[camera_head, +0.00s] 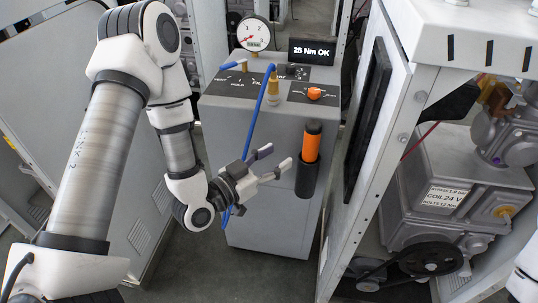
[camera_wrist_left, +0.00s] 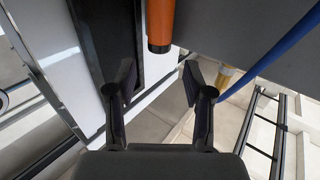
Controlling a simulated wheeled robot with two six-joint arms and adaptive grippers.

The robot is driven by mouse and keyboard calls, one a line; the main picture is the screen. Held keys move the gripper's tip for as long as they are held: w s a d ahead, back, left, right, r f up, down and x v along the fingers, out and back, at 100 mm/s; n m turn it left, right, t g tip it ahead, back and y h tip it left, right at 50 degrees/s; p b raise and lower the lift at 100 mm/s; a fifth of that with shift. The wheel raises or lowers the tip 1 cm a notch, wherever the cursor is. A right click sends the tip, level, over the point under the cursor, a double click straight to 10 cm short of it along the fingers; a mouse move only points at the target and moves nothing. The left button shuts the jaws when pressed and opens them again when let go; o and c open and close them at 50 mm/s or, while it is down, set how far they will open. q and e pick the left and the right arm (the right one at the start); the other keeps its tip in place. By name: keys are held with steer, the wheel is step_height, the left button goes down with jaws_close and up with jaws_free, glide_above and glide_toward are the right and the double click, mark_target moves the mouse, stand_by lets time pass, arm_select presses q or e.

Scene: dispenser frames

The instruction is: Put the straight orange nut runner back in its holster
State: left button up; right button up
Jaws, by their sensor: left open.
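The straight orange nut runner (camera_head: 310,146) stands upright in the black holster (camera_head: 306,180) on the front right of the grey cabinet. Its black end is up and its lower part is hidden inside the holster. My left gripper (camera_head: 275,162) is open and empty, just left of the holster, with its fingers pointing toward it. In the left wrist view the nut runner (camera_wrist_left: 161,22) hangs into the top of the picture, beyond the open left fingertips (camera_wrist_left: 158,82) and apart from them. The holster cannot be made out there. My right gripper is not in view.
The grey cabinet (camera_head: 270,215) carries a pressure gauge (camera_head: 253,34), a "25 Nm OK" display (camera_head: 312,51) and an orange knob (camera_head: 314,93). A blue hose (camera_head: 259,115) runs down behind my left gripper. A white frame with machinery (camera_head: 450,180) stands close on the right.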

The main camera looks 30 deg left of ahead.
arm_select(q)
steer(key=s+f+n+g+y, duration=0.15)
steer(key=s+f+g, duration=0.45)
steer(key=f, duration=0.6)
steer(key=s+f+n+g+y, duration=0.1)
steer(key=s+f+g+y, duration=0.35)
steer(key=f, duration=0.65)
steer(key=s+a+f+n+g, duration=0.1)
steer(key=s+f+g, duration=0.2)
steer(key=s, duration=0.4)
steer(key=s+a+f+n+g, duration=0.1)
steer(key=s+a+f+g, duration=0.15)
steer(key=s, duration=0.45)
step_height(320, 180, up, 11)
steer(key=p, duration=1.1)
steer(key=shift+d+g+p, duration=0.3)
steer(key=shift+d+g, duration=0.1)
steer(key=shift+d, duration=0.05)
